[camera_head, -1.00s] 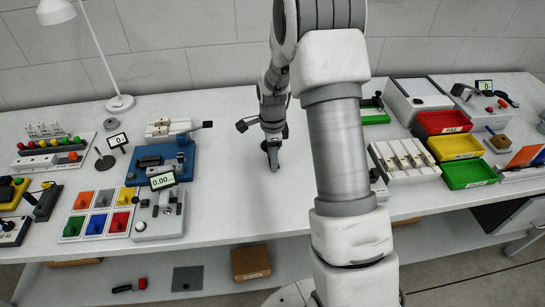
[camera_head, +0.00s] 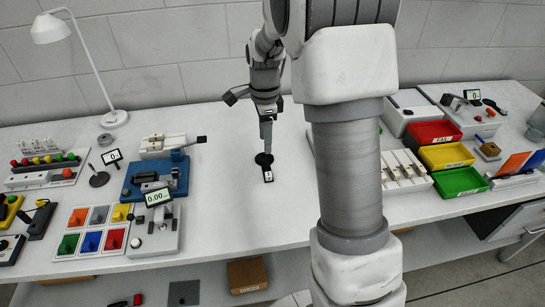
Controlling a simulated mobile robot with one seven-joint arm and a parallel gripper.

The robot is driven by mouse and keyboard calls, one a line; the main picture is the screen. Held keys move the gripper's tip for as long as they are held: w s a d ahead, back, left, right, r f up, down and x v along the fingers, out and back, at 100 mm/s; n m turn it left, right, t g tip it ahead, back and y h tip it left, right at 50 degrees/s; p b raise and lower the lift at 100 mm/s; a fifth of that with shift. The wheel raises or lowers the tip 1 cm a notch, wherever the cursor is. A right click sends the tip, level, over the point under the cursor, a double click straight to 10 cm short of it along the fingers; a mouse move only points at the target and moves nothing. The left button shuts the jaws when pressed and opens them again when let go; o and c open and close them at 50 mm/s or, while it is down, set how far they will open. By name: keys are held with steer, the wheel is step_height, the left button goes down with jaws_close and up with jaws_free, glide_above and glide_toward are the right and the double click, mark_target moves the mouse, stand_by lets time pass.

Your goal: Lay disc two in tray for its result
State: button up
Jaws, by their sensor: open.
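A small black round piece with a dark tab (camera_head: 265,160) lies on the open middle of the white bench; the tab has a light mark too small to read. I cannot tell whether it is disc two. My gripper (camera_head: 266,143) points down just above and behind this piece. Its jaws are open, seen nearly edge-on; any contact is unclear. On the right stand a red tray (camera_head: 433,144), a yellow tray (camera_head: 447,168) and a green tray (camera_head: 460,191), with front labels too small to read surely.
A gauge with a 0.00 display (camera_head: 158,197) stands left, beside a blue fixture (camera_head: 172,180) and a colored tile panel (camera_head: 92,240). My arm crosses the middle right, hiding bench there. Bench around the black piece is clear.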

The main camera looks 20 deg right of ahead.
steer(key=s+a+r+n+t, duration=0.2)
steer(key=s+r+n, duration=0.5)
steer(key=s, duration=0.5)
steer(key=s+a+r+n+t, duration=0.3)
steer(key=s+r+n, duration=0.4)
steer(key=s+n, duration=0.4)
steer(key=shift+s+a+r+n, duration=0.25)
steer(key=shift+s+a+n, duration=0.15)
steer(key=shift+s+a, duration=0.2)
steer(key=shift+o, duration=0.3)
steer(key=shift+s, duration=0.25)
steer(key=m+h+b, duration=0.1)
steer(key=m+b, duration=0.1)
steer(key=b, duration=0.3)
glide_above(269, 178)
steer(key=s+a, duration=0.1)
steer(key=s, duration=0.2)
steer(key=shift+g, duration=0.4)
steer(key=f, duration=2.4)
steer(key=shift+w, duration=0.2)
steer(key=x, duration=0.1)
steer(key=b+x, duration=0.1)
steer(key=x, duration=0.2)
steer(key=shift+d, duration=0.3)
steer(key=shift+w+f, duration=0.25)
steer(key=shift+f, duration=0.2)
jaws_close()
